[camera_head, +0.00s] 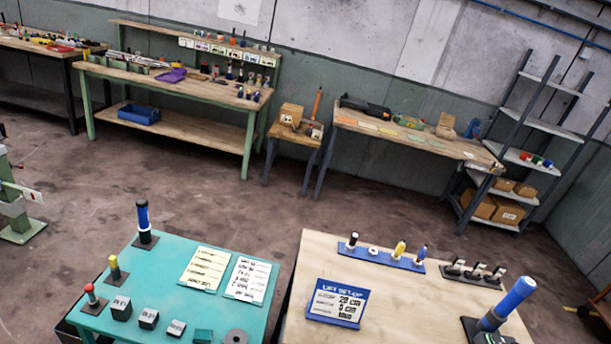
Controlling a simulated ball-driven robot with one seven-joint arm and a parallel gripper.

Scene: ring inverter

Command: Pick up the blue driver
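Several blue-handled things could be the blue driver, and I cannot tell which. A tall blue cylinder (143,217) with a dark top stands upright on a dark base at the back of the teal table (172,262). A larger blue handle (516,296) leans on a dark stand at the right of the pale wooden table (300,268). A small blue-handled piece (422,253) stands at the right end of a blue rack (384,258). My gripper is not in view.
The teal table also holds red-topped (91,293) and yellow-topped (114,266) pieces, dark blocks and two printed sheets. A blue sign (337,303) stands on the wooden table. Workbenches (180,80) and a shelf rack (535,130) line the wall. Open floor (240,205) lies between.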

